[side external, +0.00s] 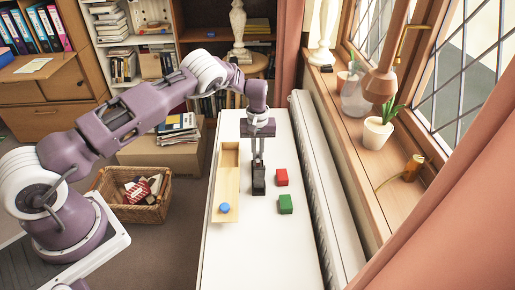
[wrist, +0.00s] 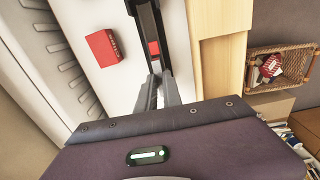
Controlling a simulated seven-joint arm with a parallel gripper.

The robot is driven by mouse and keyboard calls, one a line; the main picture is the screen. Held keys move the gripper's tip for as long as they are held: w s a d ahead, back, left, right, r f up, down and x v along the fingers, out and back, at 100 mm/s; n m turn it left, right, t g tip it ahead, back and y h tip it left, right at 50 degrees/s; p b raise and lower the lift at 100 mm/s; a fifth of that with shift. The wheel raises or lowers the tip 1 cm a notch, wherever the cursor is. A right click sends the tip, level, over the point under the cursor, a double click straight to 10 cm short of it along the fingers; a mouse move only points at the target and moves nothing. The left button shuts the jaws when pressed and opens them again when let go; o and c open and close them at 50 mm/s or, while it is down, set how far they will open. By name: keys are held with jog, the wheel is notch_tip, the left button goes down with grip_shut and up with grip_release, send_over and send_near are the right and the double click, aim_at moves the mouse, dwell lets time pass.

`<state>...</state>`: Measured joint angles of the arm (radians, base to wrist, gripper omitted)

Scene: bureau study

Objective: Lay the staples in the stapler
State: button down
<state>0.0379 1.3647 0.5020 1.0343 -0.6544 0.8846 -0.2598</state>
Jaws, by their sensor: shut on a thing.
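The black stapler (side external: 259,181) stands on the white table, right of a wooden tray. In the wrist view the stapler (wrist: 145,18) is a long dark channel with two dark side walls, and a small red part (wrist: 154,48) shows inside it. My gripper (side external: 258,161) points down at the far end of the stapler. In the wrist view my gripper (wrist: 157,76) has its fingertips close together at the channel, shut on the staples. The staples are mostly hidden by the fingers, and I cannot tell whether they touch the channel.
A red box (side external: 282,177) and a green box (side external: 285,204) stand right of the stapler. The wooden tray (side external: 229,185) lies close on the left, with a blue round thing (side external: 225,208) at its near end. The near part of the table is clear. A radiator (side external: 325,190) runs along the right.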

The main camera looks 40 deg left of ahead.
jog(key=shift+f, duration=0.15)
dwell(0.5)
jog(key=shift+f, duration=0.35)
jog(key=shift+f, duration=0.45)
dwell(0.6)
jog(key=c, duration=1.5)
grip_release()
jog(key=o, duration=0.5)
jog(key=shift+o, duration=0.2)
jog(key=shift+r, duration=0.1)
